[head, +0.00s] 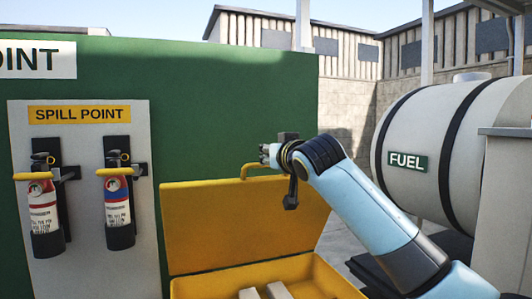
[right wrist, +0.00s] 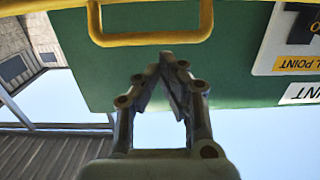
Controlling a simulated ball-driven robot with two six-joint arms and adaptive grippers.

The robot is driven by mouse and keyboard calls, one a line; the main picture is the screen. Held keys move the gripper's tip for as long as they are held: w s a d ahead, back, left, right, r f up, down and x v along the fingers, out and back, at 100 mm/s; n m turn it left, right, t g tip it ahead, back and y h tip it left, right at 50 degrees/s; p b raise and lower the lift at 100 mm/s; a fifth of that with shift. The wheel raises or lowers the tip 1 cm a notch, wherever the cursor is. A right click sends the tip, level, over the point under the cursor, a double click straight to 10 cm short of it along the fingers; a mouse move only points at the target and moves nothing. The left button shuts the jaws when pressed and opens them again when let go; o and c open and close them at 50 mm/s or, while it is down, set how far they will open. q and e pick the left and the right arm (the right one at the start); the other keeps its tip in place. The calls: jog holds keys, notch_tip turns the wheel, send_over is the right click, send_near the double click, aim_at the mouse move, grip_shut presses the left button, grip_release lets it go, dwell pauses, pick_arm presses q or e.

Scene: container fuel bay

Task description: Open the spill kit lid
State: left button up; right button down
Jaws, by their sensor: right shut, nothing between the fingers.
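The yellow spill kit lid (head: 235,225) stands raised, leaning back at the rear of its yellow box (head: 225,277), whose inside shows. A yellow bar handle (head: 262,166) sits on the lid's upper edge; it also shows in the right wrist view (right wrist: 150,40). My right gripper (head: 265,153) is at the top of the lid, close by the handle. In the right wrist view its fingertips (right wrist: 167,60) meet, with nothing between them, just short of the handle's bar. I cannot tell whether they touch it. My left gripper is not in view.
Pale items (head: 278,290) lie in the box. A green wall (head: 220,110) stands behind the lid. Two extinguishers (head: 117,205) hang on a panel at the left. A fuel tank (head: 440,130) stands at the right, beyond my right arm.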

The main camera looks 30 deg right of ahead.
jog(key=b+v, duration=0.2)
jog(key=v, duration=0.7)
jog(key=shift+s+f, duration=0.25)
jog(key=shift+f, duration=0.1)
